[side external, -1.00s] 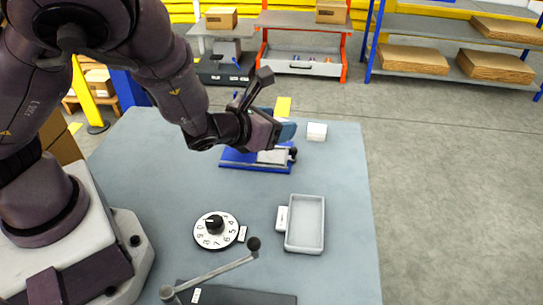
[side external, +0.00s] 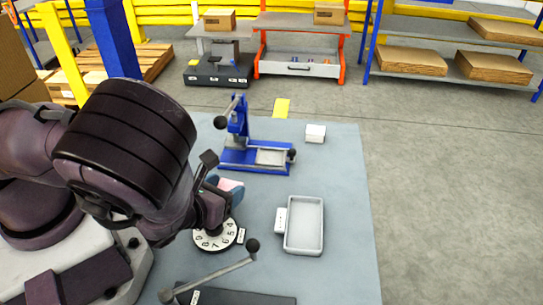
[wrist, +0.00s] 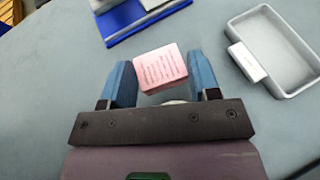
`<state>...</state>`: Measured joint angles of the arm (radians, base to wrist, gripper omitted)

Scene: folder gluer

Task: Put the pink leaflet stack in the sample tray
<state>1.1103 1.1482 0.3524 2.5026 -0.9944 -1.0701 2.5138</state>
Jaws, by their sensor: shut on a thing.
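My gripper (wrist: 163,82) is shut on the pink leaflet stack (wrist: 160,68), which sits between its two blue fingers in the wrist view. In the side view my gripper (side external: 222,188) holds the stack above the table by the numbered dial, and only a little pink shows. The sample tray (side external: 289,246) is a grey, empty, shallow tray on the table, to the right of my gripper. The tray also shows at the upper right of the wrist view (wrist: 289,92), with a small white label block on its near side.
A blue press (side external: 238,160) with a lever stands behind my gripper. A white stack (side external: 315,133) lies at the back right. The numbered dial (side external: 212,241) and a lever with a black knob (side external: 253,245) are at the front. The table between dial and tray is mostly clear.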

